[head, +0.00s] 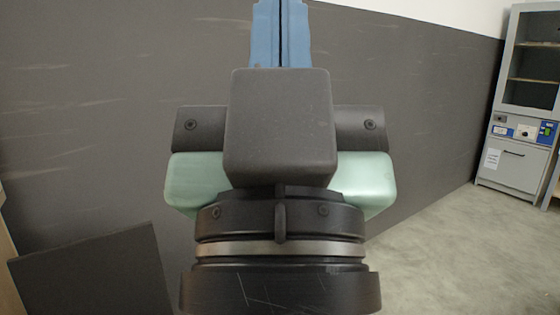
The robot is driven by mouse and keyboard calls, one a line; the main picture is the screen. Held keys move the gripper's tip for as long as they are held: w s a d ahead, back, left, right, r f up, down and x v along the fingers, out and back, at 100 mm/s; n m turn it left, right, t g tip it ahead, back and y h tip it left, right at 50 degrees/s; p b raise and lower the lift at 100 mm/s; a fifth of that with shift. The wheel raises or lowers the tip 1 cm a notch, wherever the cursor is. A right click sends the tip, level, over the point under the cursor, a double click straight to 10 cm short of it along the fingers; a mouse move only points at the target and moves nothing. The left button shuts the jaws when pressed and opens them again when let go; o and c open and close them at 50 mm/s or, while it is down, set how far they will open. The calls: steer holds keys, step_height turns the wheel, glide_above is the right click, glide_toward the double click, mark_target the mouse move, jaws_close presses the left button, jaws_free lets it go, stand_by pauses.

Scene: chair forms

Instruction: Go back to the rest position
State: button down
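I see nothing held between the visible parts of the fingers. The dark gripper body and wrist hide much of the scene behind them.
A dark grey wall (110,120) with light scuffs stands behind my gripper. A dark flat panel (95,275) is at the lower left. A grey cabinet (515,165) with shelves and a control panel stands at the right. The concrete floor (455,250) at the lower right is clear.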

step_height(320, 180, up, 31)
steer(key=p, duration=2.8)
steer(key=shift+f, duration=0.15)
